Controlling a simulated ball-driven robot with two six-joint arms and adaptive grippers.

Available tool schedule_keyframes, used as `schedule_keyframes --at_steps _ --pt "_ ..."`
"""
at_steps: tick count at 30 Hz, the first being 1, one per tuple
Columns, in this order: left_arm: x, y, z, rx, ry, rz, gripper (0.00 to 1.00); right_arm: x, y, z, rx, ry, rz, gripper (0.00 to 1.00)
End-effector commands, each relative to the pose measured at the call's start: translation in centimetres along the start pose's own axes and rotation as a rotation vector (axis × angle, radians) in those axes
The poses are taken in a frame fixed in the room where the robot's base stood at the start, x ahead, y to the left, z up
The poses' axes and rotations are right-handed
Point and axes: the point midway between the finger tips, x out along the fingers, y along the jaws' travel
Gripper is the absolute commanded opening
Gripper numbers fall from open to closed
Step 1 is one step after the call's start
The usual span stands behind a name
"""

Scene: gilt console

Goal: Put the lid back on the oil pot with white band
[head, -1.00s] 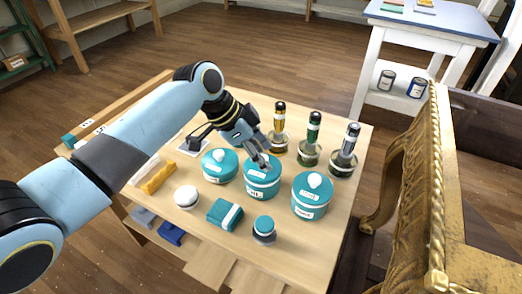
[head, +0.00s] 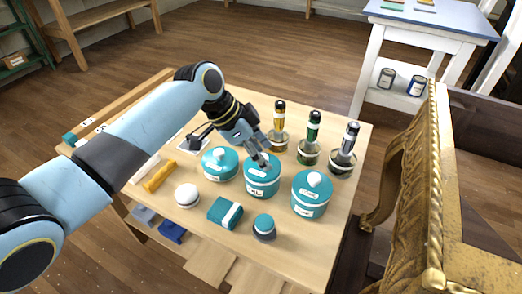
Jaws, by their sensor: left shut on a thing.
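A teal pot (head: 264,187) stands in the middle of the table, with a short label on its front and pale banding. Its teal lid (head: 254,168) is on top of it, over the opening; I cannot tell whether it is fully seated. My left gripper (head: 263,162) comes down from the upper left and is shut on the lid at its top. The fingers hide the knob. My right gripper is not in view.
Lidded teal pots stand close by on the left (head: 219,165) and right (head: 309,206). Dark-topped bottles (head: 313,133) stand behind. In front lie a teal block with a white band (head: 224,213), a white round thing (head: 187,195) and a small teal-capped jar (head: 264,228).

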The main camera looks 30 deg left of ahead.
Motion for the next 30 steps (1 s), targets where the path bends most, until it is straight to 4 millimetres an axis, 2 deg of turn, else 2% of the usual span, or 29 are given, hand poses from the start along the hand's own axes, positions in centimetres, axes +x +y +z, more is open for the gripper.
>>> schedule_keyframes --at_steps 3,4,9,15,21,30 --pt "0.01 0.01 -0.01 0.0 0.0 0.0 0.24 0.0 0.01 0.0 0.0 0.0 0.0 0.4" --pt "0.01 0.01 -0.01 0.0 0.0 0.0 0.52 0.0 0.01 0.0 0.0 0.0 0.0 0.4" --pt "0.0 0.0 -0.01 0.0 0.0 0.0 0.75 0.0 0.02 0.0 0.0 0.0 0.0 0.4" --pt "0.0 0.0 -0.01 0.0 0.0 0.0 0.76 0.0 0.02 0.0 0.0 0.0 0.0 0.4" --pt "0.0 0.0 -0.01 0.0 0.0 0.0 0.99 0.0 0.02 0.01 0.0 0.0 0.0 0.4" --pt "-0.11 -0.01 -0.07 0.0 0.0 0.0 0.99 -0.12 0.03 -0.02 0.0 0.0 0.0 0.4"
